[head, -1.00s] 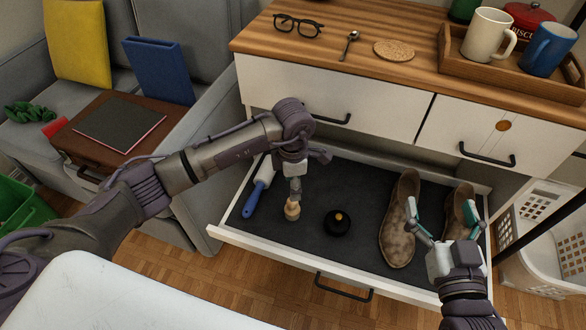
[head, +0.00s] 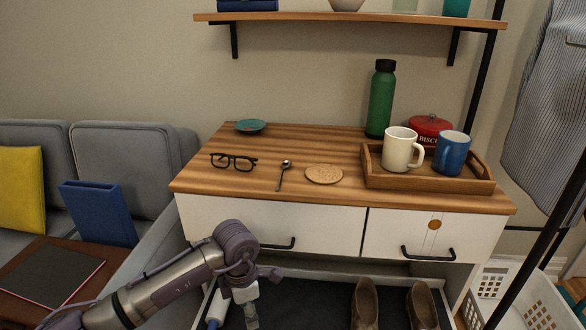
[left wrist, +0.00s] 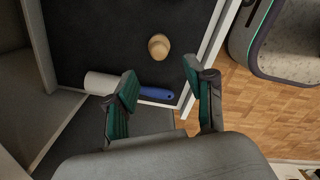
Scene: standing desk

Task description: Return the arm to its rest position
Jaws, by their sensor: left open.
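My left arm reaches in from the left in the head view, and my left gripper (head: 248,310) hangs over the left part of the open lower drawer (head: 440,285). The left wrist view shows its two green-padded fingers (left wrist: 160,82) spread apart with nothing between them. A small round wooden object (left wrist: 159,47) lies on the dark drawer floor beyond the fingertips, apart from them. A roller with a white head and blue handle (left wrist: 154,94) lies along the drawer's side, partly hidden by one finger. My right gripper is outside both current views.
Brown shoes (head: 366,305) stand in the drawer's right part. The desktop above (head: 225,180) holds glasses (head: 233,161), a spoon (head: 283,174), a cork coaster (head: 324,174) and a tray (head: 430,183) with mugs. A sofa (head: 125,160) stands at left, a white basket (head: 540,305) at right.

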